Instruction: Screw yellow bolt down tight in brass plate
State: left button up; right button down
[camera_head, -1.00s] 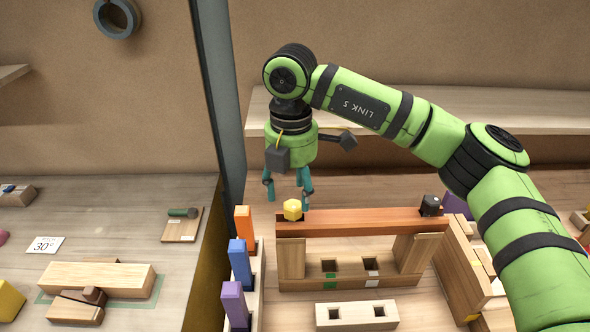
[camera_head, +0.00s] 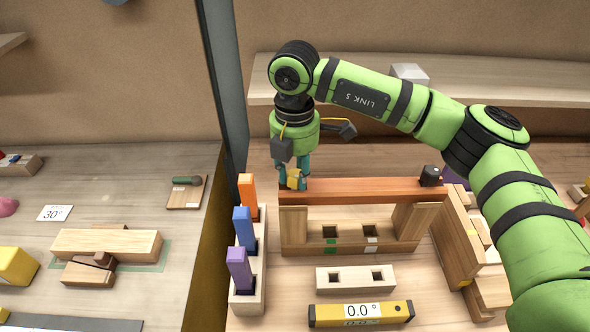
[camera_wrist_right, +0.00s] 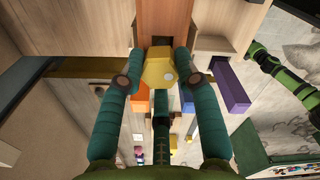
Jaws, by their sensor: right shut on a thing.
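The yellow bolt (camera_head: 294,181) stands at the left end of the reddish-brown wooden beam (camera_head: 365,190). My right gripper (camera_head: 293,183) points down over it and is shut on its head. The bolt's shank is hidden. I cannot make out a brass plate; the fingers and bolt cover that spot. My left gripper is not in view.
A black block (camera_head: 430,176) sits at the beam's right end. A rack with orange (camera_head: 247,195), blue (camera_head: 242,229) and purple (camera_head: 238,268) blocks stands close left of the gripper. A yellow level (camera_head: 361,312) reading 0.0° lies in front. A dark post (camera_head: 222,90) rises on the left.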

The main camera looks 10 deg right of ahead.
jog(key=m, duration=0.2)
jog(key=m+b, duration=0.1)
jog(key=m, duration=0.1)
jog(key=shift+s+f, duration=0.2)
jog(key=shift+f, duration=0.15)
jog(key=m+b, duration=0.1)
jog(key=m, duration=0.3)
jog(key=shift+s, duration=0.2)
jog(key=m+p, duration=0.1)
jog(key=p, duration=0.4)
jog(key=m+p, duration=0.1)
jog(key=p, duration=0.5)
jog(key=shift+s+a+r+m, duration=0.15)
jog(key=shift+r+m, duration=0.15)
jog(key=shift+r, duration=0.05)
jog(key=shift+a+f+m, duration=0.1)
jog(key=shift+f+m, duration=0.2)
jog(key=shift+f, duration=0.2)
jog(key=shift+d+m, duration=0.2)
jog(key=shift+m, duration=0.2)
jog(key=shift+f, duration=0.1)
jog(key=c, duration=0.9)
grip_release()
jog(key=shift+o, duration=0.2)
